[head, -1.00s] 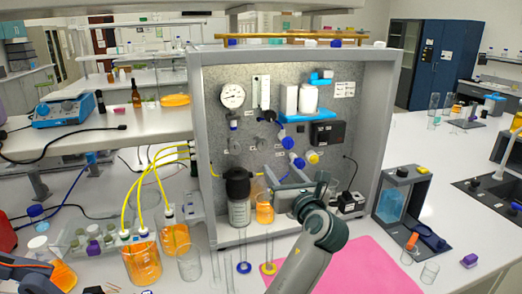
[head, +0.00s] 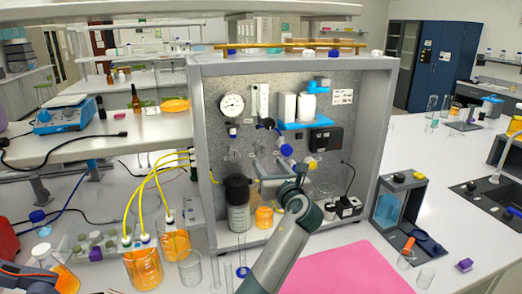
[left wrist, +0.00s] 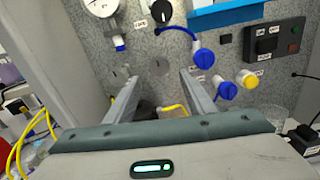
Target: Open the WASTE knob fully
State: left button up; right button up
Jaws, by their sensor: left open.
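My left gripper (head: 268,163) is raised in front of the grey speckled panel (head: 222,125) of the rig. In the left wrist view its two fingers (left wrist: 159,78) are apart and point at the panel, with nothing held. A round grey knob (left wrist: 157,66) shows between the fingertips, a little beyond them. I cannot tell whether it touches a finger. Another grey knob shows partly beside the left finger. The small labels here are too blurred to read, so I cannot tell which knob is WASTE. My right gripper is not in view.
Blue fittings (left wrist: 203,57) and a yellow-capped fitting (left wrist: 248,81) stick out right of the fingers. A gauge (head: 231,104) is above left. A dark-capped bottle (head: 238,203) and an orange beaker (head: 264,216) stand below. A pink mat (head: 345,272) lies in front.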

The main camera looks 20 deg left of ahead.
aim_at(262, 154)
pick_arm(q)
jog(key=p+x, duration=0.2)
jog(key=x, duration=0.6)
jog(key=shift+w+a, duration=0.2)
jog(key=shift+c, duration=0.6)
jog(key=c, duration=1)
